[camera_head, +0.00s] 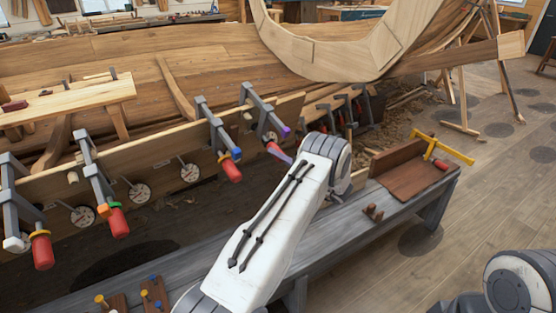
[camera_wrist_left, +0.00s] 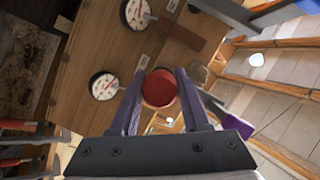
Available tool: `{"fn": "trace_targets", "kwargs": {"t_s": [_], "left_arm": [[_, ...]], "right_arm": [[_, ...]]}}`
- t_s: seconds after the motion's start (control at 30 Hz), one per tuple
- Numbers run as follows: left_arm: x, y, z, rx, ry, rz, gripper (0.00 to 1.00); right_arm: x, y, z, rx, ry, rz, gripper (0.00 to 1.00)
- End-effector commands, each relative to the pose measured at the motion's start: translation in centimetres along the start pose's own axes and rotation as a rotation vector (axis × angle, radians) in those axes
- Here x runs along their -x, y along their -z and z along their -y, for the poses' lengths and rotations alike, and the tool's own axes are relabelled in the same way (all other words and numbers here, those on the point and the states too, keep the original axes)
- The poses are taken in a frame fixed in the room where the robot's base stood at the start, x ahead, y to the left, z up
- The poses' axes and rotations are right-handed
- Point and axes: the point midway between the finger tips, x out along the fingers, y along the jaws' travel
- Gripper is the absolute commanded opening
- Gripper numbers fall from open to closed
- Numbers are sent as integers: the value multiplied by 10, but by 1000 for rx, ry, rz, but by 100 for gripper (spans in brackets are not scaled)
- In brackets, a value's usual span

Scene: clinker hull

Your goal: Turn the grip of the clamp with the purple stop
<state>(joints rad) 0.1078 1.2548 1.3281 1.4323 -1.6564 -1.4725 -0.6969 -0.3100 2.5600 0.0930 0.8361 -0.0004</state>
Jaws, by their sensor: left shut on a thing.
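The clamp (camera_head: 262,112) with the purple stop (camera_head: 285,131) is on the plank edge near the middle of the head view. Its red grip is mostly hidden there by my left gripper (camera_head: 280,153), which shows only in part. In the left wrist view, the round red end of the grip (camera_wrist_left: 158,88) sits between the two fingers of my left gripper (camera_wrist_left: 156,92). The fingers are shut on it from both sides. My right gripper is out of view.
Other clamps line the plank to the left: one with a blue stop (camera_head: 237,154), one with an orange stop (camera_head: 103,211), one with a yellow stop (camera_head: 40,234). Round dials (camera_head: 190,172) lie between them. A grey bench (camera_head: 345,213) runs below my left arm.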

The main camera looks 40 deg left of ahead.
Motion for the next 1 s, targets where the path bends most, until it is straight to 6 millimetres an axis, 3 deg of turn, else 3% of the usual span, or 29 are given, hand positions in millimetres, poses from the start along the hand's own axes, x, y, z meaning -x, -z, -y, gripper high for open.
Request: {"fn": "trace_targets", "kwargs": {"t_s": [0.4, 1.0], "left_arm": [[3, -3, -2, -203, 70, 0, 0], [3, -3, -2, -238, 81, -1, 0]], "right_arm": [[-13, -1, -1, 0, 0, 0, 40], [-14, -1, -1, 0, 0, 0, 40]]}}
